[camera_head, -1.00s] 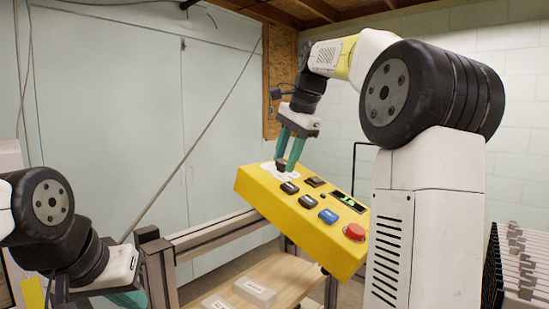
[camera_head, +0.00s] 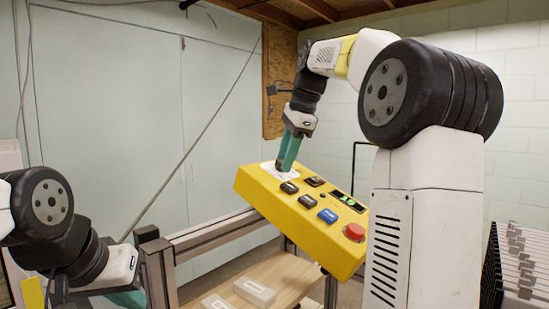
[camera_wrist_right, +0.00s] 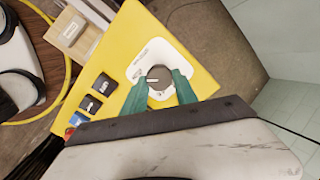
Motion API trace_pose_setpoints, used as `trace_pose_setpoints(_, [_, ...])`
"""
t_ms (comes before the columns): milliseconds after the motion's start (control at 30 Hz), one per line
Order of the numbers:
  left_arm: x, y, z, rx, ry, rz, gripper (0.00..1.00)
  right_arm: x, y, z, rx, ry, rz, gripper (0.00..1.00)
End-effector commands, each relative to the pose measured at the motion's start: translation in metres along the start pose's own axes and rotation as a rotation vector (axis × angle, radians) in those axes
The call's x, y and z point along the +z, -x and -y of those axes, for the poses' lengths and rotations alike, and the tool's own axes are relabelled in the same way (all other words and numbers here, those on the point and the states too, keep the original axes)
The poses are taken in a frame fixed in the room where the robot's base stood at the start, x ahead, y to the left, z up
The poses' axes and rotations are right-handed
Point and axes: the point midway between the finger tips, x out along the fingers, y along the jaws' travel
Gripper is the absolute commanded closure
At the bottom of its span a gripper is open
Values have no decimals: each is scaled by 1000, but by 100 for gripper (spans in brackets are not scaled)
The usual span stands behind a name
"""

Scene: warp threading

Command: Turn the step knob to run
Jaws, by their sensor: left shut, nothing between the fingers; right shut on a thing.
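The yellow control box (camera_head: 290,217) is tilted on the frame. Its step knob (camera_wrist_right: 158,78) is a dark round knob with a pale pointer line on a white plate (camera_wrist_right: 143,58); the plate also shows in the head view (camera_head: 270,171). My right gripper (camera_head: 284,169) is shut on the knob, with one green finger on each side of it in the right wrist view (camera_wrist_right: 160,88). Print on the plate is too small to read. My left gripper (camera_head: 130,299) is shut and empty at the lower left, its tips partly hidden by the frame post.
The box also carries black buttons (camera_head: 289,187), a blue button (camera_head: 328,215), a red button (camera_head: 354,232) and a small green-lit display (camera_head: 347,201). A metal frame (camera_head: 210,233) and a wooden shelf with white blocks (camera_head: 254,291) lie below. A dark rack (camera_head: 516,262) stands at right.

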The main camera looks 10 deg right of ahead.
Motion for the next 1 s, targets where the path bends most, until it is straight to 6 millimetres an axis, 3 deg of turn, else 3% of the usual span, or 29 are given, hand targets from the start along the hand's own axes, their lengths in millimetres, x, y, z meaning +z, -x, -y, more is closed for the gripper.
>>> trace_pose_setpoints(233, [0,0,0,0,0,0,100,0,1,0,-3,-2,0,100])
trace_pose_setpoints(267, [0,0,0,0,0,0,100,0,1,0,-3,-1,0,60])
trace_pose_setpoints(333, [0,0,0,0,0,0,100,0,1,0,-3,-1,0,46])
trace_pose_setpoints(367, [0,0,0,0,0,0,100,0,1,0,-2,-1,0,44])
trace_pose_setpoints(733, [0,0,0,0,0,0,100,0,5,0,-2,0,0,44])
trace_pose_setpoints(1000, [0,0,0,0,0,0,100,0,49,1,-5,-1,0,44])
